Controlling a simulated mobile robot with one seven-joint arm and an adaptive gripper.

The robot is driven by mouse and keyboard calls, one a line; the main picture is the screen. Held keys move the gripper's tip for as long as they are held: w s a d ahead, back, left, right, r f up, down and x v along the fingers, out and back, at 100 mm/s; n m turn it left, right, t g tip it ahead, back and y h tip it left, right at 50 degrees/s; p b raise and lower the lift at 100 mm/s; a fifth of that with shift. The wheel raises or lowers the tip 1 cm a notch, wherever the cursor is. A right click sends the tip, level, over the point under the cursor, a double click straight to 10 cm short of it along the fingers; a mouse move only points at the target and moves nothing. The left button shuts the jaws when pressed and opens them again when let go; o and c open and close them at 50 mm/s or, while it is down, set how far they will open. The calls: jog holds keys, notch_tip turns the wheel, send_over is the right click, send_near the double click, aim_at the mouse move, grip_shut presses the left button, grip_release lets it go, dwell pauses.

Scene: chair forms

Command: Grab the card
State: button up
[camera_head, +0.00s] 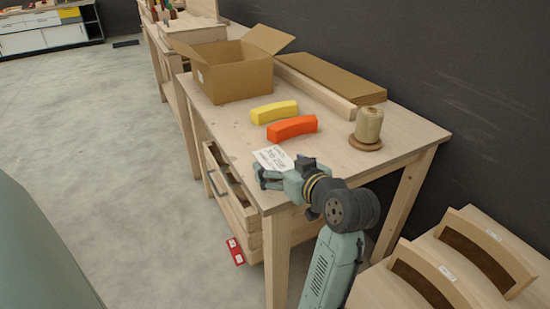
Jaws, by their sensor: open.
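A white card (273,157) with dark printed text lies near the front left corner of the wooden table (345,160). My gripper (264,176) is at the card's near edge, with its fingers spread open. The fingers and wrist hide part of the card's near side. I cannot tell whether a finger touches the card. Nothing shows between the fingers.
An open cardboard box (235,78) stands at the back left. A spool of twine (368,126) stands at the right. A red item (235,251) lies low beside the drawers.

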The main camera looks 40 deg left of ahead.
aim_at(274, 158)
jog(key=x, duration=0.4)
jog(key=shift+w+a+p, duration=0.25)
jog(key=shift+p, duration=0.15)
jog(key=c, duration=0.9)
jog(key=shift+r, duration=0.15)
